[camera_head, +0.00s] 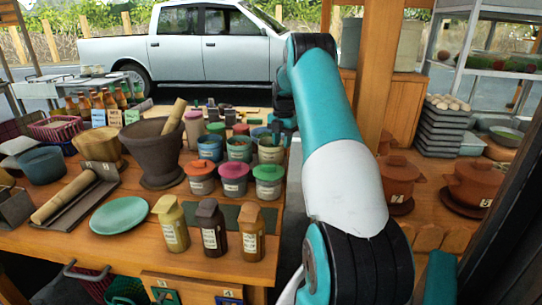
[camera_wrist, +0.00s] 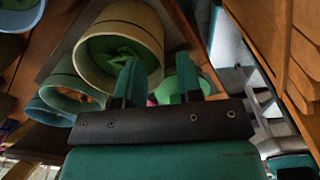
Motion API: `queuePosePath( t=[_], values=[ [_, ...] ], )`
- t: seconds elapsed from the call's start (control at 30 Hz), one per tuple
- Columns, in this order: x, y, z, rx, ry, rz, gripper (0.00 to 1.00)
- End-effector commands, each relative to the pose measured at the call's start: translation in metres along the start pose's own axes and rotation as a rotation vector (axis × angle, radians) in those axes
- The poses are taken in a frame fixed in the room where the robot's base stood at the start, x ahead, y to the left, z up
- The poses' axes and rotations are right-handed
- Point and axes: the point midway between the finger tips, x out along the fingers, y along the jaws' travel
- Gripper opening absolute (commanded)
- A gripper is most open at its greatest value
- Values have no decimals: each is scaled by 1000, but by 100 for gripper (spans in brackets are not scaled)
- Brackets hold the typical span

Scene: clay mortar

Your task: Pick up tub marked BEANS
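I cannot read BEANS on any tub. In the head view a row of lidless tubs stands on the left table: a blue tub (camera_head: 211,150), a green tub (camera_head: 239,152) and a tan tub (camera_head: 271,155). In front are tubs with an orange-red lid (camera_head: 201,170), a pink lid (camera_head: 234,172) and a green lid (camera_head: 269,174). In the wrist view a large tan tub (camera_wrist: 150,30) with green contents is close ahead. My gripper (camera_wrist: 157,65) is open; its left finger overlaps that tub's mouth in the picture, with no visible grip. Its fingers are not clear in the head view.
A dark mortar (camera_head: 158,155) with a pestle stands left of the tubs. Three jars, including a dark one (camera_head: 211,230), stand in front beside a green plate (camera_head: 119,215). A wooden post (camera_head: 380,70) rises behind my arm. Lidded clay pots (camera_head: 474,182) stand at right.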

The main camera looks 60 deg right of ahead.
Motion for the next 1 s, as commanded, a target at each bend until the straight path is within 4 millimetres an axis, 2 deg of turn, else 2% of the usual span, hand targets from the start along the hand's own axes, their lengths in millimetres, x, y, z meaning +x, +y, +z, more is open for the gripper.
queuePosePath(
  t=[0.2, 0.3, 0.57, 0.6, 0.73, 1.0],
  values=[
    [34, -2, -4, 0, 5, -4, 33],
    [44, -2, -4, 0, 3, -3, 33],
    [48, -2, -4, 0, 1, -1, 33],
    [48, -2, -4, 0, 1, -1, 28],
    [48, -2, -4, 0, 1, -1, 0],
    [47, -2, -3, 1, 0, 0, 0]
  ],
)
